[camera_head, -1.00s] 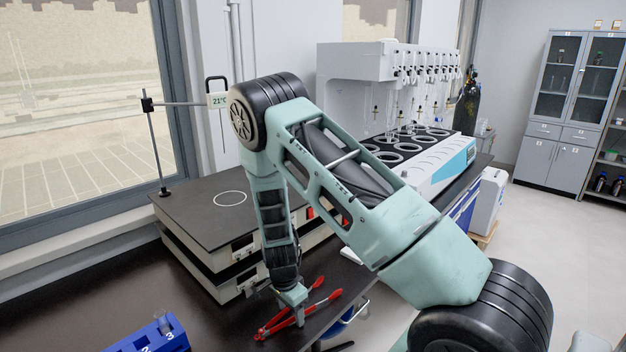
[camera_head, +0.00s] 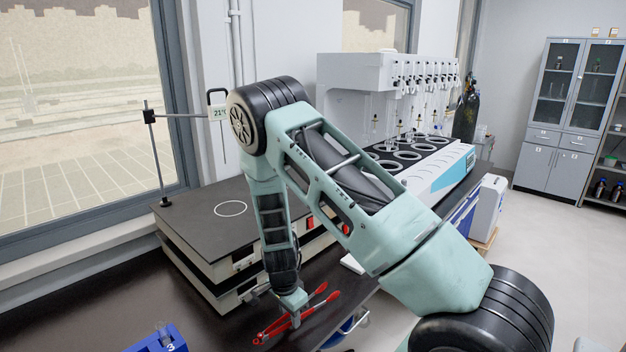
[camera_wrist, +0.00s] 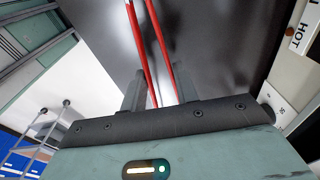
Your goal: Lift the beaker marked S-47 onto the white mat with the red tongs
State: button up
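My gripper (camera_head: 291,303) is at the red tongs (camera_head: 322,305) above the dark bench. In the wrist view the two red tong arms (camera_wrist: 141,50) run between the grey fingers (camera_wrist: 160,90), which appear closed on them. A small white flat piece (camera_head: 351,263), possibly the white mat, shows at the bench behind my arm and is mostly hidden. No beaker with a readable S-47 mark shows.
A hot plate unit (camera_head: 205,230) with a white ring on top stands left of my gripper. A blue numbered rack (camera_head: 158,341) is at the bottom left. The white distiller (camera_head: 350,80) stands behind. The dark bench (camera_head: 90,315) is clear at the left.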

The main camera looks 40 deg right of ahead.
notch_tip(320, 180, up, 10)
jog(key=p, duration=0.6)
jog(key=shift+f+p, duration=0.2)
jog(key=shift+p, duration=0.1)
